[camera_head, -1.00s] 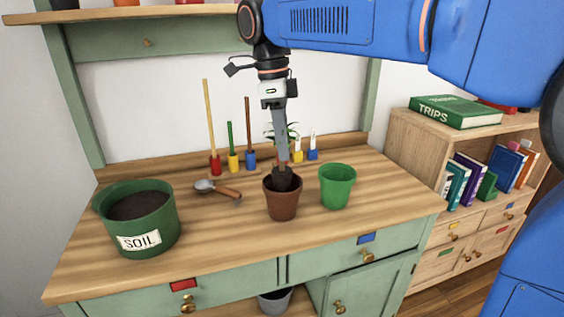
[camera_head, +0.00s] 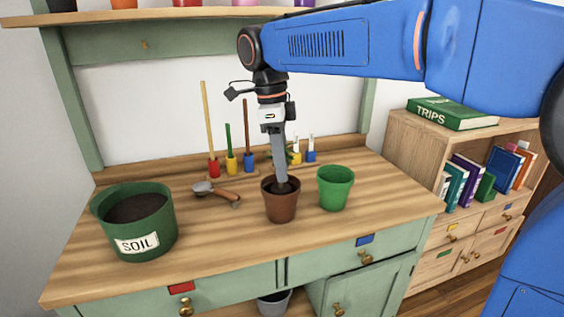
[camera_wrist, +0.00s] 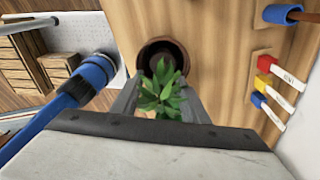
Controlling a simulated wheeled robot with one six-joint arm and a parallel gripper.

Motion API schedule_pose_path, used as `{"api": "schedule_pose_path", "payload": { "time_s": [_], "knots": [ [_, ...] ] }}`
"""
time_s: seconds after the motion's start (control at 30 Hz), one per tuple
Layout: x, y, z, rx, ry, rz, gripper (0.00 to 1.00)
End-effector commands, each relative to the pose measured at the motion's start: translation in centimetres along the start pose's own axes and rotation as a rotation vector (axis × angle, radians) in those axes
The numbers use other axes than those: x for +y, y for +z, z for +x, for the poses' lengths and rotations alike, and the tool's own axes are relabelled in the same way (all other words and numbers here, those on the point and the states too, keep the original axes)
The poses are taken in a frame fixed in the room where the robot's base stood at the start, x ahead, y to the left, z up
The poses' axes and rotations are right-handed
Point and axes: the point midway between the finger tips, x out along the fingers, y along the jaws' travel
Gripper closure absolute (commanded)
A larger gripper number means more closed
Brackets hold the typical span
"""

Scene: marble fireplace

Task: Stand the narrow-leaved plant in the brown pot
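The brown pot (camera_head: 281,208) stands upright on the bench, left of the green pot (camera_head: 336,187). My gripper (camera_head: 281,181) points straight down, its fingertips at the pot's mouth. It is shut on the green-leaved plant (camera_wrist: 163,97), whose leaves sit between the fingers in the wrist view. The dark root ball is down inside the rim of the brown pot (camera_wrist: 150,47). Whether it touches the pot's bottom is hidden. In the head view my fingers hide most of the plant; a few leaves show behind them.
A green soil tub (camera_head: 136,238) stands at the left. A trowel (camera_head: 216,193) lies behind and left of the brown pot. Coloured tool holders (camera_head: 232,162) and small labelled markers (camera_head: 297,157) line the back. The front of the bench is clear.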

Motion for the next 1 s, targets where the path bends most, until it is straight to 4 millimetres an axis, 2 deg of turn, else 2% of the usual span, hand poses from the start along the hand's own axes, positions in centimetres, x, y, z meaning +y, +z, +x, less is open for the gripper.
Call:
{"api": "schedule_pose_path", "payload": {
  "time_s": [0.27,0.37,0.7,1.0],
  "knots": [
    [0.0,0.0,-0.8,-0.001,-0.001,0.0,0.59],
    [0.0,0.0,-2.1,-0.002,-0.002,0.0,0.59],
    [-0.1,0.0,-8.6,-0.002,-0.002,0.0,0.59],
    [0.0,0.0,-11.9,0.0,-0.001,0.0,0.59]
  ]
}}
